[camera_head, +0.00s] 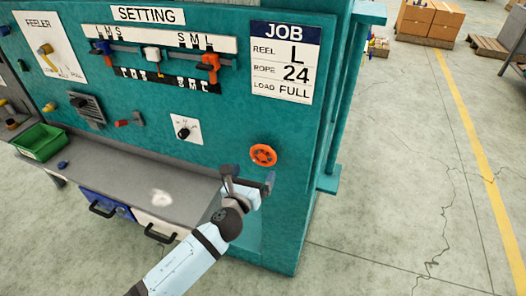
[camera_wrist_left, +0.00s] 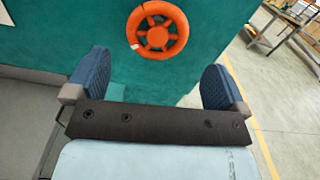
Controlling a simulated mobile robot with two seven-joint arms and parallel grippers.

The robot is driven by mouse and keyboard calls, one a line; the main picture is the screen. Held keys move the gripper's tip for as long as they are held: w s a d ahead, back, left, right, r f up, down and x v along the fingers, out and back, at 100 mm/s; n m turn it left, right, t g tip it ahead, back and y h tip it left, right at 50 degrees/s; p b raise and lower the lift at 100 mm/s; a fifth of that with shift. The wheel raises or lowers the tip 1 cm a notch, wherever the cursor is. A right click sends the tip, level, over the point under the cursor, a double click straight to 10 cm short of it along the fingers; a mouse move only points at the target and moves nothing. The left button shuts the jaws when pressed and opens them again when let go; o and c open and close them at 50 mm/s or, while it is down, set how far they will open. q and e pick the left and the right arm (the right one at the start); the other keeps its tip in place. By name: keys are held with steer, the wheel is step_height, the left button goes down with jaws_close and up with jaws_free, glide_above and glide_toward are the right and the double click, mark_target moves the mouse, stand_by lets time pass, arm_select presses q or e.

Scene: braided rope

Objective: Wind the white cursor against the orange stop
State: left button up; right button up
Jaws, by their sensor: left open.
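The white cursor (camera_head: 152,54) sits on the scale rail under the SETTING sign in the head view. The orange stop (camera_head: 209,64) is on the same rail, to the right of the cursor with a gap between them. An orange handwheel (camera_head: 263,155) is on the teal panel, lower right; it also shows in the left wrist view (camera_wrist_left: 157,30). My left gripper (camera_head: 247,178) is open and empty, just below and in front of the handwheel, apart from it. In the wrist view the wheel shows beyond and between the two fingers. My right gripper is not in view.
The JOB card (camera_head: 286,62) is on the panel above the wheel. A small dial (camera_head: 184,131) is left of it. A grey shelf (camera_head: 180,185) with a green bin (camera_head: 39,142) runs along the panel's foot.

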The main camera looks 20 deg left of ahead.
mark_target(262, 156)
arm_select(q)
steer(key=w, duration=0.9)
steer(key=shift+w+p, duration=0.1)
steer(key=shift+p, duration=0.25)
steer(key=c, duration=0.6)
steer(key=shift+c, duration=0.2)
steer(key=shift+f+n, duration=0.1)
steer(key=shift+n, duration=0.2)
